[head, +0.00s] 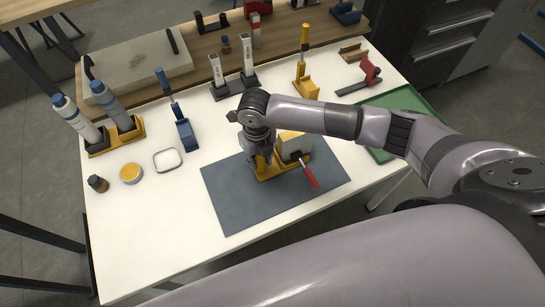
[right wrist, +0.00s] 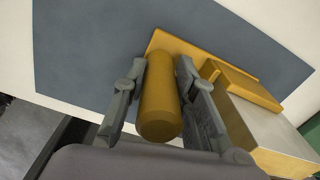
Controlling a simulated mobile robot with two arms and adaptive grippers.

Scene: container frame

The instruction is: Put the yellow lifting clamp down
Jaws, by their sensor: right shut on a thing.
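The yellow lifting clamp (head: 270,174) is at the grey mat on the white table, with its flat yellow base low over the mat. I cannot tell whether it rests fully on the mat. My right gripper (head: 262,160) comes down on it from above and partly hides it. In the right wrist view, the two fingers of that gripper (right wrist: 161,66) are on either side of the clamp's yellow round handle (right wrist: 160,105), shut on it. A pale block with yellow parts (right wrist: 265,128) stands right beside the handle. My left gripper is not in view.
The grey mat (head: 228,205) has free room at its front left. A red-handled tool (head: 308,175) is beside the clamp. A green tray (head: 405,98) lies right.

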